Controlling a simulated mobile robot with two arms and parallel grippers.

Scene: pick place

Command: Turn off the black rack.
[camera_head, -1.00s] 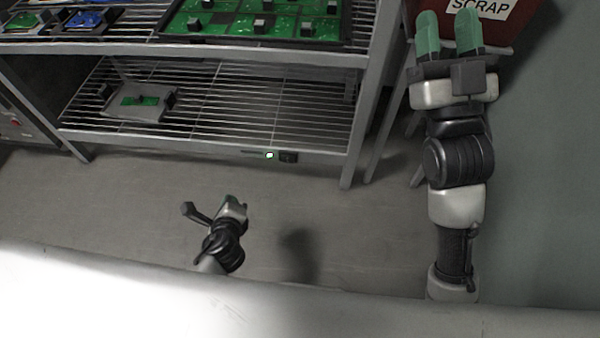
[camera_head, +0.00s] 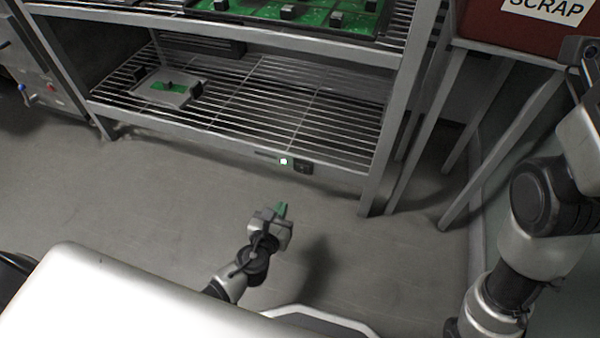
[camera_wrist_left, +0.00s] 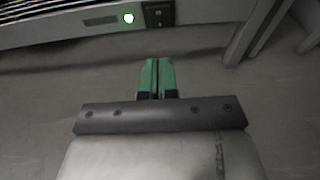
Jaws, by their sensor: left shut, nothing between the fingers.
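The rack (camera_head: 240,138) shows as a metal wire-shelf stand; its frame looks grey in these views. On the front edge of its lower shelf are a lit green light (camera_head: 284,161) and, just right of it, a small black switch (camera_head: 303,168). In the left wrist view the green light (camera_wrist_left: 128,18) and the switch (camera_wrist_left: 158,13) show at the top. My left gripper (camera_head: 281,209) is shut and empty, below and in front of the switch, apart from it. In the left wrist view its green fingertips (camera_wrist_left: 157,62) point toward the switch. My right gripper is out of the head view; only its arm shows at right.
A circuit board in a grey tray (camera_head: 182,101) lies on the lower shelf, and green boards (camera_head: 330,14) are on the upper shelf. A red SCRAP bin (camera_head: 490,32) stands on a grey-legged stand at right. The floor before the rack is clear.

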